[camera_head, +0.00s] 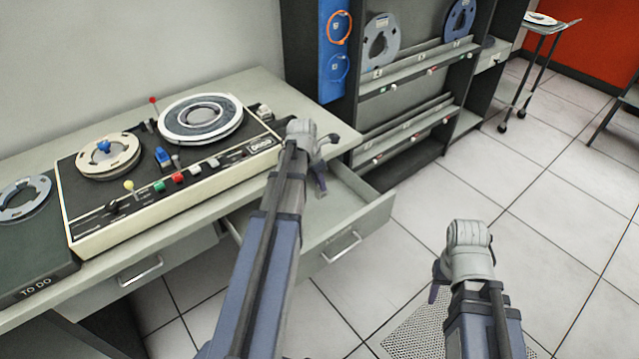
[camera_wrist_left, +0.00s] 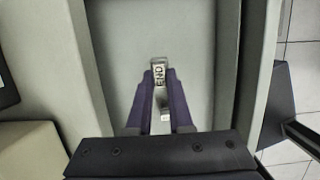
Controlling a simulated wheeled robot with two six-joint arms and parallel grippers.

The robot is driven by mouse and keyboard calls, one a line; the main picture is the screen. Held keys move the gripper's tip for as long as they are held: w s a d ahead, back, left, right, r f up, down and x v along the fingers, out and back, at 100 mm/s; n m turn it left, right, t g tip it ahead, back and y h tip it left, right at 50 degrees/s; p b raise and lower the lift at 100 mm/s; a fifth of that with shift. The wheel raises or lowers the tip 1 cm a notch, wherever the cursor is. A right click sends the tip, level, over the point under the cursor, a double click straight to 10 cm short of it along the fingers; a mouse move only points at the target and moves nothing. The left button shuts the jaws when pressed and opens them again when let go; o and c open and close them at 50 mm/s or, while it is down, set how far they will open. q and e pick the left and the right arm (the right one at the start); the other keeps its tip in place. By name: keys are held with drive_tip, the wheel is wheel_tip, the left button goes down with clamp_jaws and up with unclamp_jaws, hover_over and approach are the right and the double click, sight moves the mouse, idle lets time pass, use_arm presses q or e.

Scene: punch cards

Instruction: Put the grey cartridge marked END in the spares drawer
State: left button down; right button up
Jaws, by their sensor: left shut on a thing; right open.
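The small grey cartridge marked END (camera_wrist_left: 159,74) shows in the left wrist view between my left fingertips (camera_wrist_left: 160,82). My left gripper is shut on it and points down over the open drawer (camera_wrist_left: 140,25). In the head view my left gripper (camera_head: 320,182) is over the rear part of this pulled-out drawer (camera_head: 342,208), under the desk's right end. The cartridge cannot be made out there. How far it is above the drawer floor is hard to tell. The label on the drawer front is too small to read surely. My right gripper (camera_head: 438,282) is open over the floor.
A tape machine (camera_head: 165,165) with two reels stands on the desk (camera_head: 265,85). A dark TO DO mat (camera_head: 40,250) with a reel lies at left. A shut drawer (camera_head: 140,275) is left of the open one. A dark rack (camera_head: 415,100) stands behind.

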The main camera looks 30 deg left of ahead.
sight(318, 198)
use_arm(q)
drive_tip(key=shift+s+b+x, duration=0.25)
drive_tip(key=shift+b+x, duration=0.75)
drive_tip(key=shift+x, duration=0.1)
drive_tip(key=shift+s+b+x, duration=0.25)
drive_tip(key=shift+b+x, duration=0.75)
drive_tip(key=shift+x, duration=0.1)
drive_tip(key=shift+a+f+b, duration=0.2)
drive_tip(key=shift+f+b, duration=2.35)
drive_tip(key=shift+f, duration=0.05)
drive_tip(key=c, duration=0.7)
unclamp_jaws()
drive_tip(key=shift+c, duration=0.2)
drive_tip(key=shift+c, duration=0.2)
drive_tip(key=shift+c, duration=0.7)
drive_tip(key=p+v, duration=0.2)
drive_tip(key=w+p+v, duration=0.1)
drive_tip(key=p+v, duration=0.4)
drive_tip(key=p, duration=0.1)
drive_tip(key=shift+w+d+r, duration=0.3)
drive_tip(key=shift+r, duration=0.35)
